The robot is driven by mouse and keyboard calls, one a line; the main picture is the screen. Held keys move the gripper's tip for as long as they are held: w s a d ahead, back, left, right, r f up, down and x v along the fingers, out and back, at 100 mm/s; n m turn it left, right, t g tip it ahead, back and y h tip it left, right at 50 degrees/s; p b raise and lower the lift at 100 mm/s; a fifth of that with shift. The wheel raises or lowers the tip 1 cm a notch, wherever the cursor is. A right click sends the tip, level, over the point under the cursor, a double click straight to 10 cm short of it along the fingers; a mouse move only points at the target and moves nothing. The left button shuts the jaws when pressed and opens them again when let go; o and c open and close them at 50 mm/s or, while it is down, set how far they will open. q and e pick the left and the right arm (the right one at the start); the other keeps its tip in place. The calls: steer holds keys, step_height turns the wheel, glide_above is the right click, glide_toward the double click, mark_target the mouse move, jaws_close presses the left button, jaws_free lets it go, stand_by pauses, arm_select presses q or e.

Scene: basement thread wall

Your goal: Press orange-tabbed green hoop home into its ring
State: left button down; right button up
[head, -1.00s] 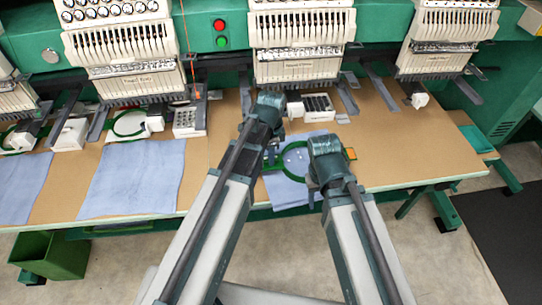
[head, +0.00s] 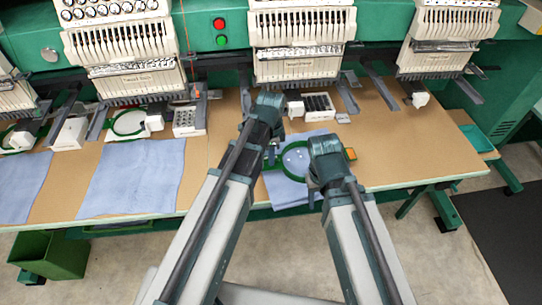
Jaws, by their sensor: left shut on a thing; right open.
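The green hoop with an orange tab (head: 351,154) lies over a blue cloth (head: 287,191) on the table in front of the middle machine head. Part of its green rim (head: 279,177) shows between my two arms, with blue cloth inside it. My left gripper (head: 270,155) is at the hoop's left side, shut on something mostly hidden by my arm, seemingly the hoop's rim. My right gripper (head: 313,188) is over the hoop's right part, beside the orange tab, and is open. My arms hide much of the rim, and I cannot tell how the hoop sits in its ring.
Embroidery machine heads (head: 300,45) stand along the back. Another blue cloth (head: 130,178) and a white box with holes (head: 189,120) lie to the left. A dark-slotted tray (head: 318,104) stands behind my grippers. The brown table (head: 400,150) is clear at the right.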

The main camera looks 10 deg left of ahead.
arm_select(q)
steer(key=shift+f+b, duration=1.15)
steer(key=shift+f, duration=0.05)
stand_by(1.1)
steer(key=c, duration=0.8)
jaws_free()
steer(key=shift+o, duration=0.2)
steer(key=shift+r, duration=0.1)
step_height(320, 180, up, 14)
steer(key=p, duration=1.4)
steer(key=s+d+f+n+b, duration=0.1)
steer(key=s+d+n, duration=0.1)
steer(key=s+n, duration=0.3)
steer(key=s+d+f+n+y+b, duration=0.1)
steer(key=s+d+n, duration=0.1)
steer(key=s+n, duration=0.3)
steer(key=shift+s+d+n, duration=0.3)
steer(key=shift+s+d, duration=0.1)
steer(key=shift+s, duration=1.4)
